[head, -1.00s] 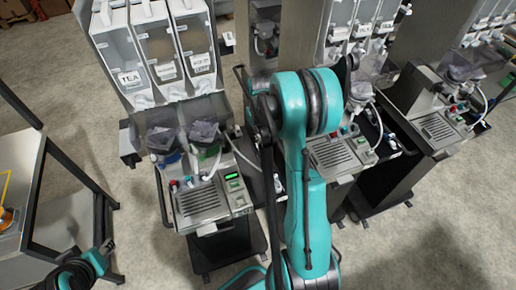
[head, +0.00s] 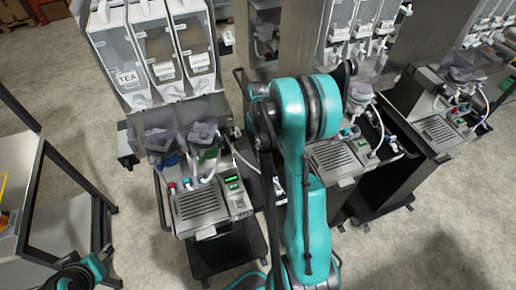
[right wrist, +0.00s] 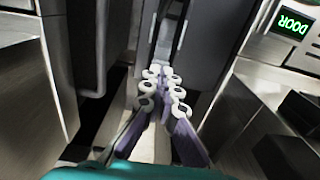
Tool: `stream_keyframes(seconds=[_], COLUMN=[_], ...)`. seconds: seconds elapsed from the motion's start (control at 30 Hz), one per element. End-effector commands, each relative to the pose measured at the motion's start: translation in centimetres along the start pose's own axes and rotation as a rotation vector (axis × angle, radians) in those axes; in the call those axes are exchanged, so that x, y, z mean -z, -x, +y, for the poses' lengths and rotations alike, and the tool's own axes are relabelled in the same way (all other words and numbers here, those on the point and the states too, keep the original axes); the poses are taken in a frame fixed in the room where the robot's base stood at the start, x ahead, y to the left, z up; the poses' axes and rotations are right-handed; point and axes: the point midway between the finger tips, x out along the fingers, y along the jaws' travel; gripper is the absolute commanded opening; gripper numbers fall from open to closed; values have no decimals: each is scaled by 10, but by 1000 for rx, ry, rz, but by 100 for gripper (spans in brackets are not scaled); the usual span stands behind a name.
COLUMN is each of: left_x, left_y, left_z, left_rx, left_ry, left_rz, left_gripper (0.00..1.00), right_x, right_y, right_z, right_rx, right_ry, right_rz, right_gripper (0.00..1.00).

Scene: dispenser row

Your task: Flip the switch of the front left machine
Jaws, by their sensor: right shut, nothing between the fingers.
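The front left machine (head: 203,203) stands left of my right arm in the head view, with three clear hoppers above it, one labelled TEA. Its green-lit panel (head: 232,181) is at its right side. I cannot make out the switch. In the head view my right arm hides its gripper.
Another machine (head: 338,160) stands just right of my right arm, and a third (head: 440,130) is farther right. A metal-topped table (head: 62,225) is at the left. Open floor (head: 140,215) lies between the table and the front left machine.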

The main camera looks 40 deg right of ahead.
Motion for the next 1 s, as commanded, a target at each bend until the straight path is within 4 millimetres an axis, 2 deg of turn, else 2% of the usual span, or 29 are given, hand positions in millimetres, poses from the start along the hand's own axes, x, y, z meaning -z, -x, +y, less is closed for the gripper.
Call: stream_keyframes(seconds=[1.0], left_x=[-3], left_y=[-5], left_z=[0], left_rx=[0], left_ry=[0], left_rz=[0], left_gripper=[40], right_x=[0], right_y=[-7], right_z=[0], right_rx=[0], right_ry=[0], right_rz=[0], right_gripper=[0])
